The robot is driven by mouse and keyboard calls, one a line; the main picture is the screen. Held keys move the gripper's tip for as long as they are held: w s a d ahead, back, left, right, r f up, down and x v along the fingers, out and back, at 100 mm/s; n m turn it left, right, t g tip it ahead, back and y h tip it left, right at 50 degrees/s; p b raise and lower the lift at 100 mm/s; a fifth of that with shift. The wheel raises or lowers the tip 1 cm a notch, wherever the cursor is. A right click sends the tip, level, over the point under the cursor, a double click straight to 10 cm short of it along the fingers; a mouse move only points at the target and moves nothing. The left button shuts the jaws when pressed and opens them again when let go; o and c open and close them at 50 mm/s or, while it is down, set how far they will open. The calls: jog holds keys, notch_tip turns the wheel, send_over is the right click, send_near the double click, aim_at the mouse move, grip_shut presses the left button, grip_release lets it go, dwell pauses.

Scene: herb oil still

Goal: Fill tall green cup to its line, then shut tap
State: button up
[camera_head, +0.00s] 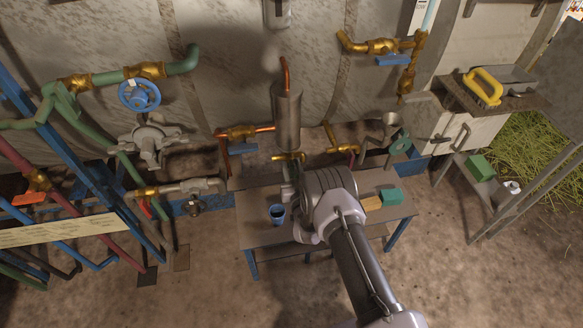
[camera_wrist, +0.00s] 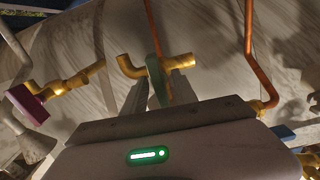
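A steel still cylinder (camera_head: 287,118) stands against the back wall with a small brass tap (camera_head: 288,156) at its foot. In the wrist view a brass tap (camera_wrist: 130,66) has a green lever (camera_wrist: 156,78). My gripper (camera_wrist: 163,84) has its two fingers apart, one each side of this lever, with a gap showing. In the head view my arm hides most of my gripper and the bench below the tap. A dark blue cup (camera_head: 277,213) stands on the bench left of my arm. I make out no tall green cup.
The grey bench (camera_head: 250,232) carries a green block (camera_head: 391,196) and a wooden block (camera_head: 371,203) right of my arm. Pipes and valves crowd the left, with a blue handwheel (camera_head: 139,95). A yellow-handled brush (camera_head: 484,88) lies on the right counter. Floor in front is clear.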

jog(key=shift+s, duration=0.1)
jog(key=p+v, duration=0.8)
jog(key=v, duration=0.9)
jog(key=shift+p, duration=0.3)
jog(key=shift+s+d+r, duration=0.1)
